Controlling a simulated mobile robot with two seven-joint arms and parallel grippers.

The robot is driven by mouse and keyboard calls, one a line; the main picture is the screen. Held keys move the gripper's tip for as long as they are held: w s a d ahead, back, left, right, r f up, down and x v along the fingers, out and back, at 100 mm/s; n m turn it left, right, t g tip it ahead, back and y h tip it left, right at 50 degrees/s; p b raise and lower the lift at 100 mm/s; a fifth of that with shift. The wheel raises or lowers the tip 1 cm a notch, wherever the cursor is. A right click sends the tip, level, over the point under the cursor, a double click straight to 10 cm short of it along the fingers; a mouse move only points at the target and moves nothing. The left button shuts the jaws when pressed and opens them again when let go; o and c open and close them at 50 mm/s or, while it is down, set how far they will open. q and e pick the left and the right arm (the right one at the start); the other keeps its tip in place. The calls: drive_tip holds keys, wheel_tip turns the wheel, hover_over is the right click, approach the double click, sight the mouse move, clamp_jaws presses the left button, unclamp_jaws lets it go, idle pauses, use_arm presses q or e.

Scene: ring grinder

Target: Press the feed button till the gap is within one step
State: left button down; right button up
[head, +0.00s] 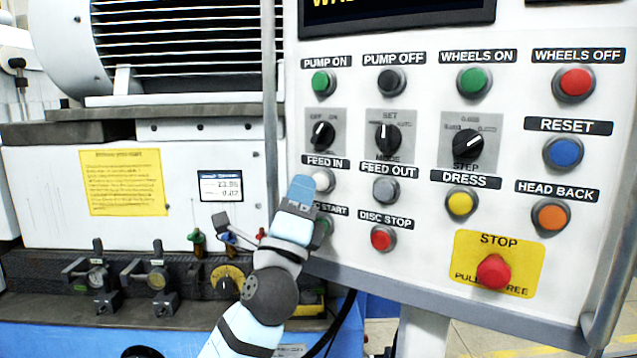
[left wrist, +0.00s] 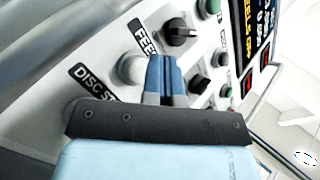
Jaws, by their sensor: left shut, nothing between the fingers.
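The white FEED IN button (head: 322,180) sits on the control panel under its label, partly covered by my left gripper. My left gripper (head: 301,187) is shut and empty, its blue fingertips just left of the button in the head view. In the left wrist view the closed fingertips (left wrist: 166,62) stand beside the pale button (left wrist: 132,68); I cannot tell whether they touch it. My right gripper is not in view.
The grey FEED OUT button (head: 386,190) is right of FEED IN. The DISC START button (head: 322,228) is partly hidden behind my gripper; the red DISC STOP button (head: 383,238) is nearby. Rotary knobs (head: 322,136) stick out above. The red STOP button (head: 493,272) is lower right.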

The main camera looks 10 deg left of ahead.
use_arm(q)
drive_tip(key=shift+w, duration=0.15)
drive_tip(key=shift+w+d, duration=0.15)
drive_tip(key=shift+w, duration=0.1)
drive_tip(key=shift+w+d+b, duration=0.1)
drive_tip(key=shift+w+b, duration=0.25)
drive_tip(key=shift+w, duration=0.15)
idle(0.9)
drive_tip(key=shift+s, duration=0.15)
idle(0.3)
drive_tip(key=shift+s+a+p, duration=0.2)
drive_tip(key=shift+s+p, duration=0.15)
drive_tip(key=shift+s, duration=0.4)
drive_tip(key=s, duration=0.1)
drive_tip(key=s+a+p, duration=0.1)
drive_tip(key=s, duration=0.2)
drive_tip(key=shift+s+a+p, duration=0.25)
drive_tip(key=shift+s+p, duration=0.1)
drive_tip(key=shift+s, duration=0.05)
